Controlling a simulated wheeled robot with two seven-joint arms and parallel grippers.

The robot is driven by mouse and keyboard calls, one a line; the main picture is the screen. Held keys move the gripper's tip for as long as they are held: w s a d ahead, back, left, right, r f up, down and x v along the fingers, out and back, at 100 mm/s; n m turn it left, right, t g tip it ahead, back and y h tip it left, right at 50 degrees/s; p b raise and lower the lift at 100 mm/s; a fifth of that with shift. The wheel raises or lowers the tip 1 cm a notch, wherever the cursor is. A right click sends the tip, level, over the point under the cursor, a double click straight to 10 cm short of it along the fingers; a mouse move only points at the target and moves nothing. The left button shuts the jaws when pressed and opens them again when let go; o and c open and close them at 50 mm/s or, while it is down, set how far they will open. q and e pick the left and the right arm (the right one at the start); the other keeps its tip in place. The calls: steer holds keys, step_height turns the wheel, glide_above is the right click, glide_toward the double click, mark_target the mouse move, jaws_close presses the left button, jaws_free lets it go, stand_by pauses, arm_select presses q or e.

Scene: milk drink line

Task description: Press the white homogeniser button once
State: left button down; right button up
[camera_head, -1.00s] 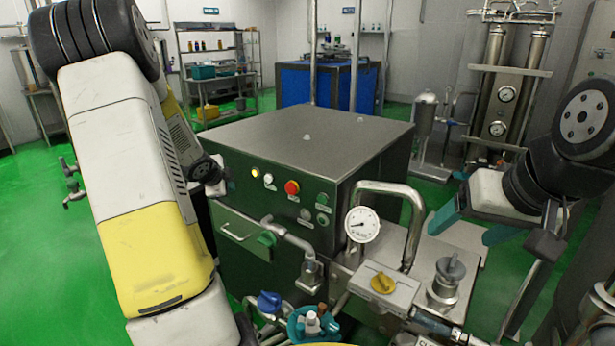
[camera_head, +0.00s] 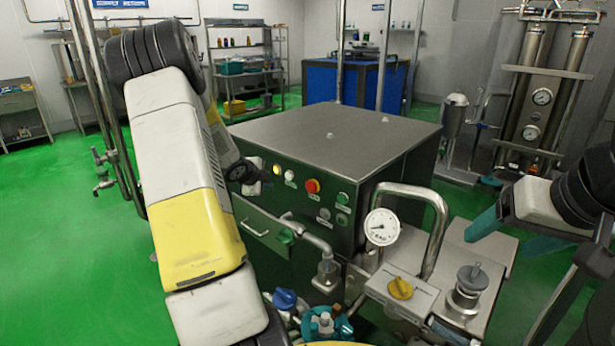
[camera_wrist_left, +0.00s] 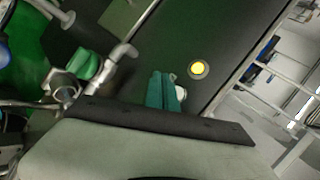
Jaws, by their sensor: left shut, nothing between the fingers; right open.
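The white button (camera_head: 290,176) is on the dark green front panel of the steel-topped homogeniser (camera_head: 345,215), between a lit yellow lamp (camera_head: 277,169) and a red button (camera_head: 312,185). My right gripper (camera_head: 502,240) is open and empty at the right.
A pressure gauge (camera_head: 382,227) and bent steel pipe (camera_head: 437,220) stand to the right. Green floor (camera_head: 60,240) is open at left.

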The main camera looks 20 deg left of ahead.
arm_select(q)
steer(key=shift+w+d, duration=0.35)
steer(key=shift+w, duration=0.5)
steer(key=shift+w+d, duration=0.35)
steer(key=shift+w, duration=0.5)
steer(key=shift+w+d, duration=0.35)
steer(key=shift+w, duration=0.5)
steer(key=shift+w+d, duration=0.15)
steer(key=shift+w, duration=0.25)
steer(key=shift+w+d, duration=0.2)
steer(key=shift+w, duration=0.2)
stand_by(0.6)
steer(key=shift+s, duration=0.1)
steer(key=shift+s+a, duration=0.35)
steer(key=shift+s, duration=0.35)
steer(key=shift+s+a, duration=0.3)
steer(key=shift+s, duration=0.45)
steer(key=shift+s+a, duration=0.35)
steer(key=shift+s, duration=0.45)
steer(key=shift+s+a, duration=0.3)
steer(key=shift+s, duration=0.45)
steer(key=shift+r, duration=0.1)
